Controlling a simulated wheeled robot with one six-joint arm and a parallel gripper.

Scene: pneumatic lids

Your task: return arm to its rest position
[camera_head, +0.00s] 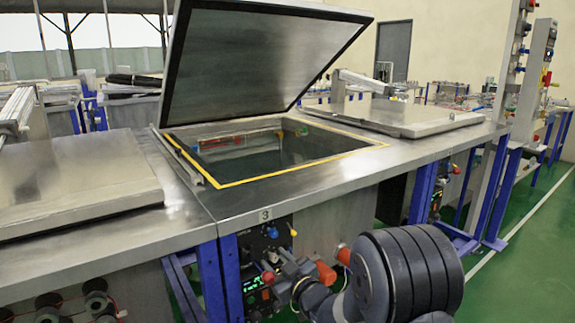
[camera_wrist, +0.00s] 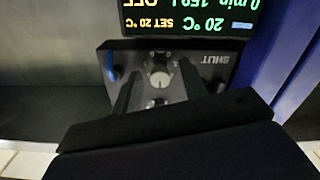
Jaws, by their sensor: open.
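My gripper (camera_wrist: 158,82) is in the wrist view, its two dark fingers apart, one on each side of a round grey knob (camera_wrist: 160,72). I cannot tell whether they touch it. The knob sits on a dark panel (camera_wrist: 215,72) with the word SHUT upside down in this view. In the head view my arm (camera_head: 410,275) reaches from the lower right toward the control panel (camera_head: 258,262) under the station marked 3; the gripper's fingers cannot be made out there.
Above this panel a large metal lid (camera_head: 260,55) stands raised over a yellow-edged opening (camera_head: 235,183). A neighbouring lid (camera_head: 405,118) lies closed at right. A blue post (camera_head: 217,280) stands beside the panel. In the wrist view, a lit display (camera_wrist: 185,18) reads 20 °C. Green floor (camera_head: 525,250) is clear at right.

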